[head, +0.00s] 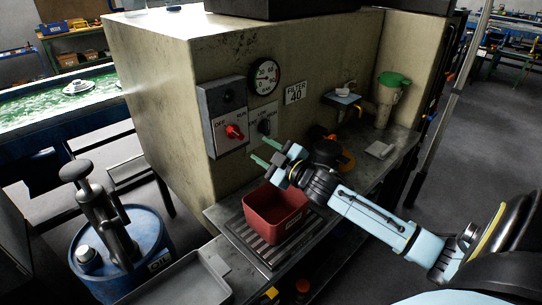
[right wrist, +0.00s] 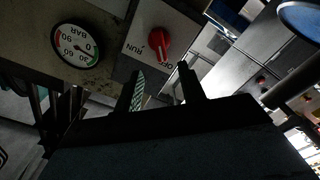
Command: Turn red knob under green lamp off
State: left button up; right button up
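The red knob (head: 234,131) sits on a grey switch box (head: 222,115) on the front of the beige machine, between the labels OFF and RUN. A dark round lamp (head: 228,97) is above it; I see no clear green glow. My right gripper (head: 262,149) is open and empty, to the lower right of the knob and apart from it. In the right wrist view the red knob (right wrist: 159,45) shows ahead, beyond and between the two open fingers (right wrist: 161,72). Its exact pointing is hard to tell. My left gripper is not in view.
A dark knob (head: 264,127) on a small plate is just right of the switch box, with a pressure gauge (head: 264,78) above. A red bin (head: 275,213) stands on the slatted shelf below my gripper. A blue oil drum (head: 122,250) with a pump is at lower left.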

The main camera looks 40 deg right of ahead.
jog(key=shift+s, duration=1.15)
